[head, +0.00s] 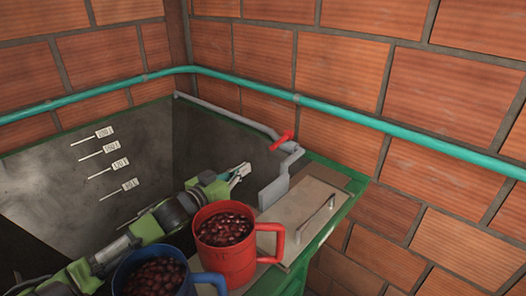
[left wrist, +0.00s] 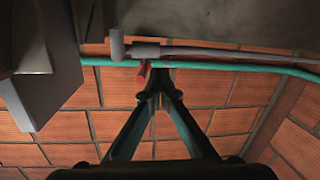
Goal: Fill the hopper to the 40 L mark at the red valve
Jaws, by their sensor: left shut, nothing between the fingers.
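The hopper (head: 215,139) is a deep grey tank with several white level labels on its left inner wall. The lowest label (head: 130,184) is too small to read surely. I cannot make out a water surface in it. The red valve handle (head: 283,141) sits on a grey pipe (head: 235,116) at the hopper's back right edge. My left gripper (head: 241,171) is shut and empty, reaching over the hopper, left of and below the valve. In the left wrist view the closed fingertips (left wrist: 157,88) appear close to the red handle (left wrist: 143,73); contact is unclear. My right gripper is out of view.
A metal plate with a handle (head: 318,216) lies on the green frame. A teal pipe (head: 340,108) runs along the brick walls.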

